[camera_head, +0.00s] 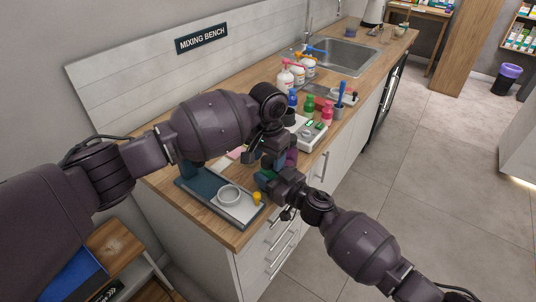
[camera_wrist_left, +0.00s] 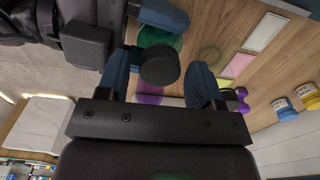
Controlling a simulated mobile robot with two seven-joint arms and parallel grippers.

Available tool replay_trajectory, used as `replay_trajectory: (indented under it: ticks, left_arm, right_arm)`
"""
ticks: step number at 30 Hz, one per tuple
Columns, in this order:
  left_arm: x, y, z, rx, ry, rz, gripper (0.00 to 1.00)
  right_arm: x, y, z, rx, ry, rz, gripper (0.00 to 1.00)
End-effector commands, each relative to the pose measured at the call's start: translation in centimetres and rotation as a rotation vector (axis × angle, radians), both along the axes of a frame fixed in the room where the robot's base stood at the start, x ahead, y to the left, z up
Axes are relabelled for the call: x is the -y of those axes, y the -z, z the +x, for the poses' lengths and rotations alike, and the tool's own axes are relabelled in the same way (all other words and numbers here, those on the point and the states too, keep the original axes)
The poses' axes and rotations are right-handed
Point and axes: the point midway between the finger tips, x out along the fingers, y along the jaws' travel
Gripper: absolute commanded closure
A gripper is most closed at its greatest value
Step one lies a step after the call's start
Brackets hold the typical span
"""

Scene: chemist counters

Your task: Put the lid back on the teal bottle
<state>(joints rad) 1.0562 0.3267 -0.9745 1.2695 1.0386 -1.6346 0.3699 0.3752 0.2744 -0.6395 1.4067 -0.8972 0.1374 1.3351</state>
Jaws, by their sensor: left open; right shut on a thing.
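My left gripper (camera_wrist_left: 158,82) is open, with one finger on each side of a dark round lid (camera_wrist_left: 160,66). The lid appears in line with the round green-teal body of the bottle (camera_wrist_left: 166,38) behind it. Whether it is seated cannot be told. My right gripper, at the top of the left wrist view, is shut on the bottle. In the head view the teal bottle (camera_head: 266,177) shows as a small green patch by my right gripper (camera_head: 272,182), low over the bench. My left gripper (camera_head: 272,150) is just above, largely hidden by its own arm.
Purple items are close by.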

Motion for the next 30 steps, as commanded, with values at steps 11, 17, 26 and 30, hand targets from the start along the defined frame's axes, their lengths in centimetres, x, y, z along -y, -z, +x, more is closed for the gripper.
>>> replay_trajectory:
  ticks: [11,17,26,30]
  left_arm:
    - [0.02,-0.03,-0.01,0.0,0.0,0.0,0.86]
    - [0.02,-0.04,-0.01,0.0,0.004,0.0,0.9]
    - [0.02,-0.04,-0.01,0.0,0.004,0.0,0.32]
    - [0.02,-0.03,-0.01,0.0,0.004,0.0,0.32]
  right_arm:
    - [0.0,0.01,0.0,0.0,0.0,0.0,1.0]
    - [0.0,0.01,0.0,0.0,0.0,0.0,1.0]
    - [0.0,0.01,0.0,0.0,0.0,0.0,1.0]
    - [0.0,0.01,0.0,0.0,0.0,0.0,1.0]
